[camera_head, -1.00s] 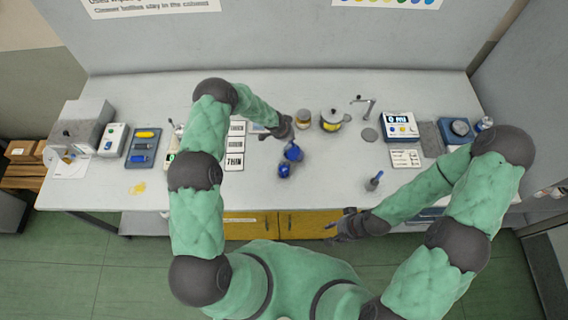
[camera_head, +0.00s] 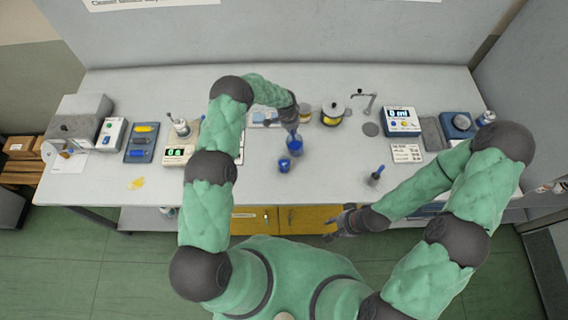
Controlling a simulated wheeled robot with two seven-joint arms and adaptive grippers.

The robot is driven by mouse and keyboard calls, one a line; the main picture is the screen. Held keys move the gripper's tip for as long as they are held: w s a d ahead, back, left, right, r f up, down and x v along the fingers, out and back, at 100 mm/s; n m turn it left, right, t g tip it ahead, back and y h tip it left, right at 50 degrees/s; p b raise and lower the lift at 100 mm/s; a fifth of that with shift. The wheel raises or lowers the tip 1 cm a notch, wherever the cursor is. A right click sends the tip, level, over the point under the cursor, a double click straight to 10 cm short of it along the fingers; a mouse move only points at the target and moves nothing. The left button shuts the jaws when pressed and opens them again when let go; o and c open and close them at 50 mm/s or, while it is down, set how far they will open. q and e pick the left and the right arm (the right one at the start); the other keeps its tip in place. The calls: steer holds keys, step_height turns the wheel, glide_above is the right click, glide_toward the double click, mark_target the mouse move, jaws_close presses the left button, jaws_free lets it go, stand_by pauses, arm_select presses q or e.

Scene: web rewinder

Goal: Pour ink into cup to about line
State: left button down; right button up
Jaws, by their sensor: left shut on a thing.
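My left gripper (camera_head: 293,124) is shut on a blue ink container (camera_head: 295,146) and holds it over the middle of the table. The cup (camera_head: 284,165), which looks blue, stands on the table just in front of and slightly left of the container. A small gap shows between them in the picture. The container looks near upright; the ink level and any line on the cup are too small to read. My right gripper (camera_head: 340,223) hangs empty off the table's front edge, and its finger opening is unclear.
A lidded pot (camera_head: 332,114), a tap (camera_head: 367,102) and a display box (camera_head: 401,121) stand at the back right. A small dark-tipped bottle (camera_head: 376,175) stands right of the cup. The front middle is clear.

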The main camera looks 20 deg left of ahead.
arm_select(q)
steer(key=shift+w+d+f+g+y+b, duration=0.25)
steer(key=shift+w+f+g+y+b, duration=0.45)
steer(key=shift+b, duration=2.2)
steer(key=shift+s+r+g+h, duration=0.1)
steer(key=shift+r+g+h, duration=0.1)
steer(key=shift+g+h, duration=0.1)
steer(key=shift+r, duration=0.15)
